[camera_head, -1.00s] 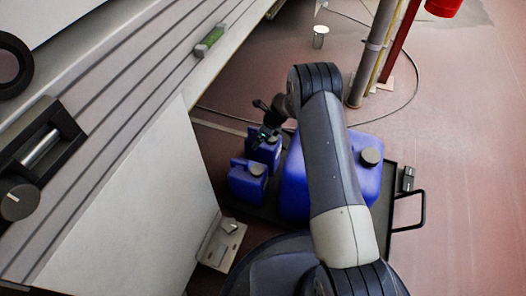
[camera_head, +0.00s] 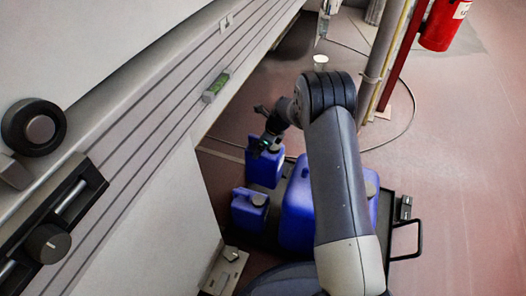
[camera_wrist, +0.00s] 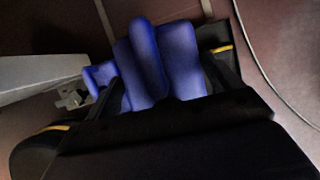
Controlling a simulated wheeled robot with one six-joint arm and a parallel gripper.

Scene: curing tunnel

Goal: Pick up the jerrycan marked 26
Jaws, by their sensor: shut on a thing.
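A small blue jerrycan (camera_head: 264,170) is held in my gripper (camera_head: 266,144), which is shut on its top. In the wrist view the same jerrycan (camera_wrist: 146,60) fills the space between the dark fingers. A second small blue jerrycan (camera_head: 249,210) with a grey cap stands nearer, on a dark low platform. Part of it shows at the left in the wrist view (camera_wrist: 99,76). A large blue can (camera_head: 298,205) stands to the right, partly hidden by my arm. No number is readable on any can. Whether the held can is clear of the platform is hard to tell.
The dark platform has a black handle (camera_head: 407,244) at its right. A grey machine (camera_head: 150,215) with knobs and a rail runs along the left. A pole (camera_head: 383,50), a red extinguisher (camera_head: 444,24), a white cup (camera_head: 320,62) and a floor cable lie beyond.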

